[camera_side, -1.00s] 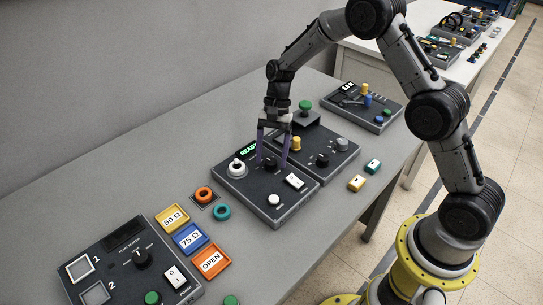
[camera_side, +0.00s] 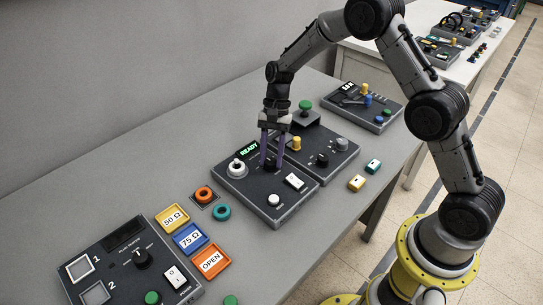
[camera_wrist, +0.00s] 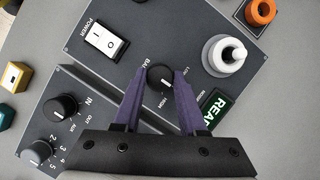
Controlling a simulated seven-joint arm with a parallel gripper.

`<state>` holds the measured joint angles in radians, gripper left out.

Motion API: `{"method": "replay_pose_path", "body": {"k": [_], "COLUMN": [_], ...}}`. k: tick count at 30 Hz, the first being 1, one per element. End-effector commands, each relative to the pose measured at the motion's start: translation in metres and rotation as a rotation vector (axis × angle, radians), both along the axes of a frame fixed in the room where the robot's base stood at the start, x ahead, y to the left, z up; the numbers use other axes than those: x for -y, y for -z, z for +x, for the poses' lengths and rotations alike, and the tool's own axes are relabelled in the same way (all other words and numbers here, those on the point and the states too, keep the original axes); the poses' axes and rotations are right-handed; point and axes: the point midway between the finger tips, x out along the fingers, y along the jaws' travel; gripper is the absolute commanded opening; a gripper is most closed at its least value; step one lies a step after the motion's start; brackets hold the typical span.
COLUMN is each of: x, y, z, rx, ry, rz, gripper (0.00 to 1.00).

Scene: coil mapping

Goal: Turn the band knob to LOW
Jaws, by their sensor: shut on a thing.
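The band knob (camera_wrist: 160,80) is a round black knob with a small white mark, set in a dark grey panel (camera_side: 237,183). In the wrist view, lettering that looks like LOW and HIGH sits around it. I cannot tell for sure which label the mark faces. My gripper (camera_side: 272,158) points down over the panel, with its purple fingers on either side of the knob. In the wrist view my gripper (camera_wrist: 158,82) is shut on the knob.

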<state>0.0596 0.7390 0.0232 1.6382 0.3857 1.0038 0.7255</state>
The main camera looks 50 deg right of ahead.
Motion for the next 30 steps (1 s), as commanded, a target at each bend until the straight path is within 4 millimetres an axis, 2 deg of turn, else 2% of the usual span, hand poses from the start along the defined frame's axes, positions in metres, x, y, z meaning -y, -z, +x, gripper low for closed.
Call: {"method": "replay_pose_path", "body": {"k": [8, 30], "x": [-0.0005, -0.0031], "y": [-0.0005, -0.0009], "z": [0.0006, 0.0029], "rx": [-0.001, 0.0], "ry": [-0.116, -0.681], "rz": [-0.001, -0.001], "gripper": [0.0, 0.0]}}
